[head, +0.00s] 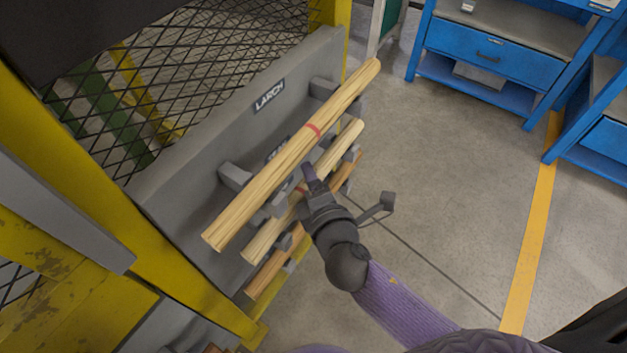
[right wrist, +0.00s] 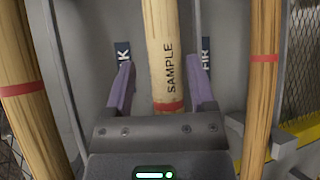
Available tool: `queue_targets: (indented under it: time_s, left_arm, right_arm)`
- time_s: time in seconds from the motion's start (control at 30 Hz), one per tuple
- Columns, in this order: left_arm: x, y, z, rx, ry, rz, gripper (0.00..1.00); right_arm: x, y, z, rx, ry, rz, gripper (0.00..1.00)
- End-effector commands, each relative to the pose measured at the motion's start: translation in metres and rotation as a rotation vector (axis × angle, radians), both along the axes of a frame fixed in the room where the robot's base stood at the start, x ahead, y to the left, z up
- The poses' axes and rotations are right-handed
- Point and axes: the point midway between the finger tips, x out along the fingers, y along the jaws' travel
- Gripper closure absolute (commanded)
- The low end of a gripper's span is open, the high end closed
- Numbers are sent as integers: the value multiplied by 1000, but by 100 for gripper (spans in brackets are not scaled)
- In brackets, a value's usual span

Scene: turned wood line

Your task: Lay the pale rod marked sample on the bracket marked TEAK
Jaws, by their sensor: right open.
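The pale rod marked SAMPLE (right wrist: 160,50), with a red band, runs between the two purple fingers of my right gripper (right wrist: 160,65). The fingers stand apart, one on each side of the rod, with gaps. In the head view my right gripper (head: 305,182) is at this rod (head: 263,234), the middle one of the rack. A sign ending in K (right wrist: 122,54) shows on one side of the rod, the rest hidden by a finger. A sign ending in IR (right wrist: 205,54) shows on the other. The rod appears to lie on grey bracket arms; exact contact is unclear. My left gripper is out of view.
A thicker rod with a red band (head: 270,180) lies above, on the bracket at the LARCH sign (head: 269,96). A browner rod (head: 270,276) lies below. The grey rack panel (head: 185,178) stands beside yellow posts and mesh. Open floor (head: 440,170) lies to the right, with blue benches (head: 488,58) beyond.

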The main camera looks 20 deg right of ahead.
Motion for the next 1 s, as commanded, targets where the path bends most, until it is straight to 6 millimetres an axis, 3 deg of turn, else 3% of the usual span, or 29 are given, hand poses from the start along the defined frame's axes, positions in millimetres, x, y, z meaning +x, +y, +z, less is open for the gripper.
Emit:
queue_targets:
  time_s: [0.2, 0.23, 0.37, 0.67, 1.0]
  left_arm:
    - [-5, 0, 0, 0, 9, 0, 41]
    - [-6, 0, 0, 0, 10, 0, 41]
    - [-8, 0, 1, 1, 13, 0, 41]
    - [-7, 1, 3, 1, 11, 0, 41]
    - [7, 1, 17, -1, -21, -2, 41]
  right_arm:
    - [-2, 0, -5, -1, 15, -2, 0]
    - [-2, 0, -6, -1, 15, -2, 26]
    - [-2, 0, -5, 0, 14, -2, 0]
    - [-8, 0, -4, 0, 17, -1, 0]
    - [-79, 3, 19, 1, 8, 0, 0]
